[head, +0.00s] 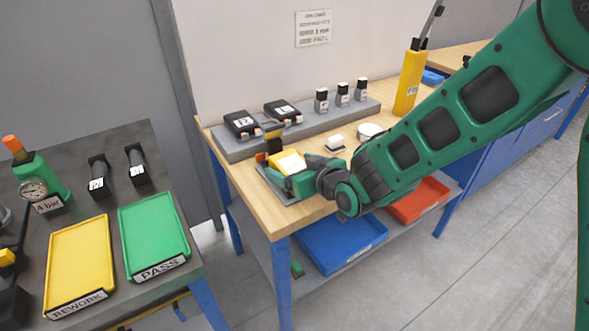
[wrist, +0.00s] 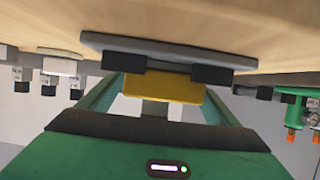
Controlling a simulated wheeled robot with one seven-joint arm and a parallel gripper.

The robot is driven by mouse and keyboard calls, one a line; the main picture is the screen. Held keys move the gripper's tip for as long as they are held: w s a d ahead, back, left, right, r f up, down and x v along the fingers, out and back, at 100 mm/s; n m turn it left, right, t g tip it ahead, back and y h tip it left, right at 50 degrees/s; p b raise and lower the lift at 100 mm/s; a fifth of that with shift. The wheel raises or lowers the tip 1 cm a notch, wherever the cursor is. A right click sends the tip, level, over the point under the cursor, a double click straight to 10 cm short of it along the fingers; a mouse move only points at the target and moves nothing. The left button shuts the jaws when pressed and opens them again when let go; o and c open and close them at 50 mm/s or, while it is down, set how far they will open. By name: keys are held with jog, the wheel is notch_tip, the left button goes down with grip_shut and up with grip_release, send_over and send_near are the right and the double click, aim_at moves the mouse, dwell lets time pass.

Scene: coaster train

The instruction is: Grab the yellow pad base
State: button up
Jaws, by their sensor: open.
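The yellow pad base (head: 290,161) sits on a small grey plate (head: 266,180) near the left front of the wooden bench, with a pale top face showing. It appears as a yellow block (wrist: 163,88) in the wrist view, which looks upside down. My gripper (wrist: 168,68) is open, with a dark fingertip toward each side of the yellow block. Whether either fingertip touches it cannot be told. In the head view my green gripper is low beside the pad base and hides part of it and of the plate.
A grey riser (head: 233,148) behind holds two black boxes and several small dark-and-white blocks. A small white-topped block (head: 335,143) and a round white item (head: 370,131) stand nearby. A yellow post (head: 409,84) stands at right. Yellow (head: 78,265) and green (head: 153,236) trays lie left.

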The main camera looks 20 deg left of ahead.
jog(key=c, duration=1.4)
jog(key=shift+o, duration=0.2)
jog(key=shift+r, duration=0.2)
